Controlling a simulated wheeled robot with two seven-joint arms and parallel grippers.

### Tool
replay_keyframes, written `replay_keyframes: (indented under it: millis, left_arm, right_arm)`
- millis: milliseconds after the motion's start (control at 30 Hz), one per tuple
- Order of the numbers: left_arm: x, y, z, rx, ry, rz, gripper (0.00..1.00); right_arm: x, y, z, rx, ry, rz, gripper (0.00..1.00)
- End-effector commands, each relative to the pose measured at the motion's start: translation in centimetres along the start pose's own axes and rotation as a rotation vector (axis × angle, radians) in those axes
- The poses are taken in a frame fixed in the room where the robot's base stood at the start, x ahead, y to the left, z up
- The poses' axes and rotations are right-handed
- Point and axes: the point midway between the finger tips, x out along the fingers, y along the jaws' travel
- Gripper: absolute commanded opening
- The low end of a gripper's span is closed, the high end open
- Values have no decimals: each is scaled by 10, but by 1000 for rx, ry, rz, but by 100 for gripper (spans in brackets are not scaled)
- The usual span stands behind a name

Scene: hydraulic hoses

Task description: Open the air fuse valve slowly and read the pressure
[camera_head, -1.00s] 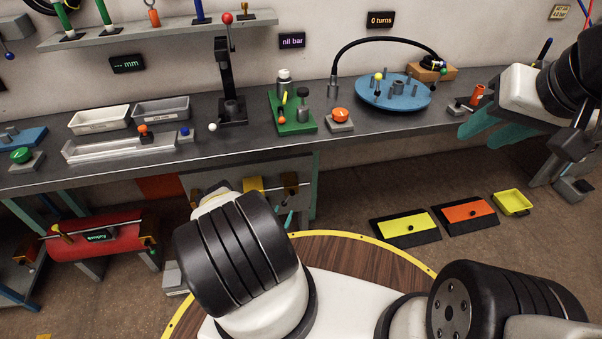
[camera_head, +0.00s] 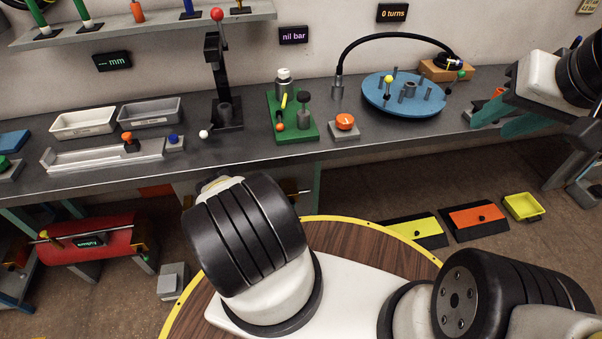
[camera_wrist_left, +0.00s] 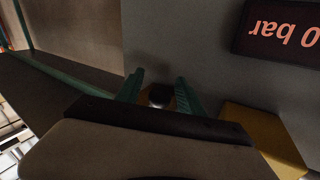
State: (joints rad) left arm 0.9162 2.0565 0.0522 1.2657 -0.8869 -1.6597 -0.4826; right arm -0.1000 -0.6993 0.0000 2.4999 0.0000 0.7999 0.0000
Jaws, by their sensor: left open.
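In the left wrist view, my left gripper (camera_wrist_left: 159,92) has its two green fingers apart. A dark round knob (camera_wrist_left: 159,96) with a brass-coloured part shows between the fingers; I cannot tell whether they touch it. A yellow block (camera_wrist_left: 262,135) is to the right. A dark display (camera_wrist_left: 282,30), upside down in this view, reads "0 bar". I cannot tell for sure which part is the air fuse valve. In the head view my left gripper is hidden behind my own arm. My right gripper (camera_head: 507,119) has teal fingers apart and empty, by the bench's right end.
A grey bench (camera_head: 340,155) carries a green block with fittings (camera_head: 300,132), an orange button (camera_head: 345,121) and a blue round plate (camera_head: 420,108). A red tank (camera_head: 85,243) marked "empty" stands below at left. A wall display (camera_head: 293,36) reads "nil bar". Yellow and orange ramps lie on the floor.

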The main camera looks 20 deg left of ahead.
Motion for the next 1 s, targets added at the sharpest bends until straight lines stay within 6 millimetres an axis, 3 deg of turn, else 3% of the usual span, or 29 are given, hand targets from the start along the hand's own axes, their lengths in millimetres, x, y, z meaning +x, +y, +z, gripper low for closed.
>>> replay_keyframes:
  millis: [167, 400, 433, 1000]
  left_arm:
    - [0, 0, 0, 0, 0, 0, 45]
    - [0, 0, 0, -1, 0, 1, 2]
    - [0, 0, 0, -1, 0, 1, 0]
    - [0, 0, 0, -1, 0, 1, 0]
  right_arm:
    - [0, 0, 0, 0, 1, 0, 36]
    - [0, 0, 0, 0, 1, 0, 36]
    - [0, 0, 0, 0, 1, 0, 36]
    - [0, 0, 0, 0, 0, 0, 36]
